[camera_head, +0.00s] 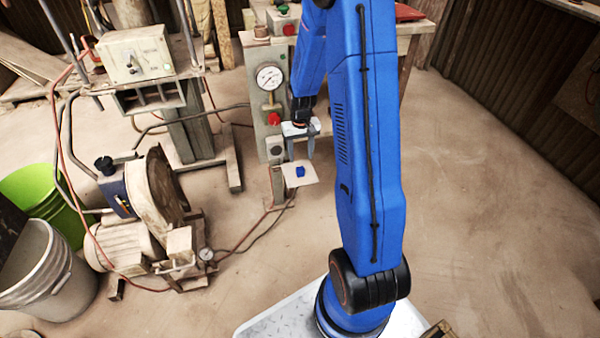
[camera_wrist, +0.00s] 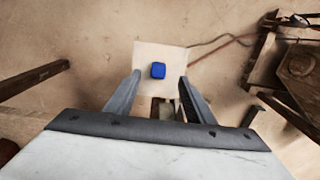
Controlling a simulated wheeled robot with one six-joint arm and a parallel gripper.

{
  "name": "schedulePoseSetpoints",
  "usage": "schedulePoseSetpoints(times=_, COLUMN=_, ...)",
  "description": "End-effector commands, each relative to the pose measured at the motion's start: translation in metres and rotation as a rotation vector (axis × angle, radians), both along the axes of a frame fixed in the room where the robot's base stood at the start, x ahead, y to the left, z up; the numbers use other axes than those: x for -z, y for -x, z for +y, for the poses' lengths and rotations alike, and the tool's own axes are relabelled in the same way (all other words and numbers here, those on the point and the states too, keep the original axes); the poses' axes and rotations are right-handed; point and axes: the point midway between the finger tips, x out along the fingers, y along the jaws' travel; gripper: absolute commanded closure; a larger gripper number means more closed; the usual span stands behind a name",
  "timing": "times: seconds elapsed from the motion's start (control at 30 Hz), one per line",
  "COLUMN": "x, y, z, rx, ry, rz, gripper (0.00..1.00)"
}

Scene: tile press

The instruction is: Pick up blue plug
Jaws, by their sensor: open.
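The blue plug (camera_head: 300,171) is a small blue block resting on a pale square plate (camera_head: 292,181) in front of the panel with the gauge. In the wrist view the plug (camera_wrist: 158,70) lies on the plate (camera_wrist: 150,52), between the lines of my two fingers and a little beyond their tips. My gripper (camera_head: 298,155) is above the plug in the head view. In the wrist view my gripper (camera_wrist: 160,78) is open with nothing between its fingers. The plug is not covered by the fingers.
A panel with a round gauge (camera_head: 269,77) and a red button (camera_head: 274,118) stands just behind the plate. A motor machine (camera_head: 130,240), a green bucket (camera_head: 45,195) and a grey bucket (camera_head: 45,270) are at the left. The floor at the right is clear.

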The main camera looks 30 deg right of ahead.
Motion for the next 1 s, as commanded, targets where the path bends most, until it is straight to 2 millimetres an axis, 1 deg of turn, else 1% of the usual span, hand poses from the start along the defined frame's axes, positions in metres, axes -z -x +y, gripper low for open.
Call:
schedulePoseSetpoints(times=0.03, x=0.010, y=0.001, z=0.000, rx=0.000, ry=-0.001, rz=0.005, gripper=0.52)
schedulePoseSetpoints(times=0.2, x=0.031, y=0.000, z=0.000, rx=0.000, ry=0.000, rz=0.001, gripper=0.52)
schedulePoseSetpoints(times=0.3, x=0.038, y=0.000, z=0.000, rx=0.000, ry=0.000, rz=0.001, gripper=0.52)
schedulePoseSetpoints(times=0.57, x=0.048, y=-0.001, z=-0.001, rx=0.000, ry=0.000, rz=0.001, gripper=0.52)
schedulePoseSetpoints(times=0.9, x=0.087, y=-0.003, z=-0.002, rx=0.000, ry=-0.001, rz=0.002, gripper=0.52)
schedulePoseSetpoints(times=1.0, x=0.093, y=-0.003, z=-0.002, rx=0.000, ry=0.000, rz=0.001, gripper=0.52)
